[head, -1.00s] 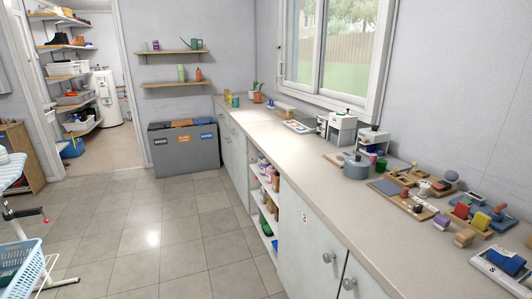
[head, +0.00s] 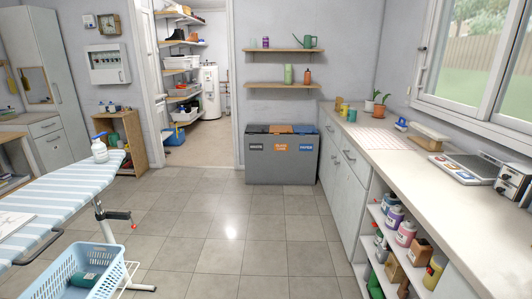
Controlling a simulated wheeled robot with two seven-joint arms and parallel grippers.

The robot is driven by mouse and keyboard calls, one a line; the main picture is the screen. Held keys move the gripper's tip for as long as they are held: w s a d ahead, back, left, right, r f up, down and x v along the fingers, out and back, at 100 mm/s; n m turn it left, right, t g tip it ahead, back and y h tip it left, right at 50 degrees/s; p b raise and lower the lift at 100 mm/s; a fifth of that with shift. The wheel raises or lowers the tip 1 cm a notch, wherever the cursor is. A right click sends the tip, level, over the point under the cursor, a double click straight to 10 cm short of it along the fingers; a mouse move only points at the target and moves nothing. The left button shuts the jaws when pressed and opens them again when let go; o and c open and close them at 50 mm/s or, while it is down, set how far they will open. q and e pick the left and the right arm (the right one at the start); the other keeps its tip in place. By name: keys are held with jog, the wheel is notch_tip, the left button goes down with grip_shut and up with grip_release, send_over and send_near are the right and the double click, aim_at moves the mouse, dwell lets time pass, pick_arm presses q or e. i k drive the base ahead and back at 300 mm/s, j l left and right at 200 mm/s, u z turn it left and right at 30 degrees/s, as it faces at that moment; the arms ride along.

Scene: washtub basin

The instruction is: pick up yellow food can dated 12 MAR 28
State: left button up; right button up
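No can with a readable date shows in the head view. A small yellow object (head: 345,109) stands upright at the far end of the counter, near a plant pot; it is too small to tell whether it is a can. A yellow container (head: 434,271) stands on the open shelves under the counter, among bottles and jars; no date is legible on it. Neither of my grippers is in view.
The counter (head: 395,150) runs along the right, with open shelves below. A grey sorting bin (head: 281,161) stands by the back wall. An ironing board (head: 65,190) and a blue basket (head: 85,270) are at the left. The tiled floor between is clear.

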aim_at(344, 108)
jog(key=i, duration=1.25)
jog(key=i+j, duration=0.1)
jog(key=i, duration=1.1)
jog(key=i+z, duration=0.1)
jog(key=i, duration=1.15)
jog(key=i+j+z, duration=0.1)
jog(key=i+z, duration=0.3)
jog(key=i+j+z, duration=0.2)
jog(key=z, duration=0.15)
jog(key=i+j+z, duration=0.9)
jog(key=j+z, duration=0.3)
jog(key=i+j+z, duration=0.15)
jog(key=j+z, duration=0.6)
jog(key=j, duration=0.2)
jog(key=j+z, duration=0.4)
jog(key=j, duration=0.2)
